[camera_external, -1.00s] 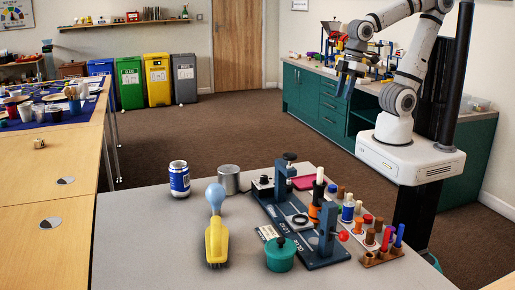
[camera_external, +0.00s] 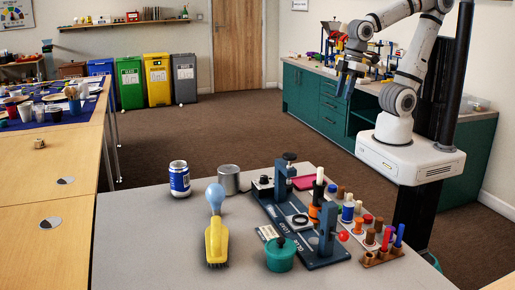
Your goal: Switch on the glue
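A dark blue bench rig (camera_external: 303,232) lies on the grey table, with small white lettering on its base that is too small to read surely. It has an upright post at the back with a black knob (camera_external: 290,156), and a second post at the front with a red knob (camera_external: 343,236). A black ring (camera_external: 298,220) sits on its base. I cannot tell which part is the glue switch or whether it is on. My gripper (camera_external: 345,89) hangs in the air beyond the table, far from the rig. Its two fingers point down, apart, with nothing visible between them.
On the grey table stand a blue-and-white can (camera_external: 180,180), a grey tin (camera_external: 228,180), a yellow brush (camera_external: 216,243), a light-blue bulb (camera_external: 215,194) and a green lidded pot (camera_external: 280,258). A rack of coloured pegs (camera_external: 382,255) is right of the rig. The table's left front is clear.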

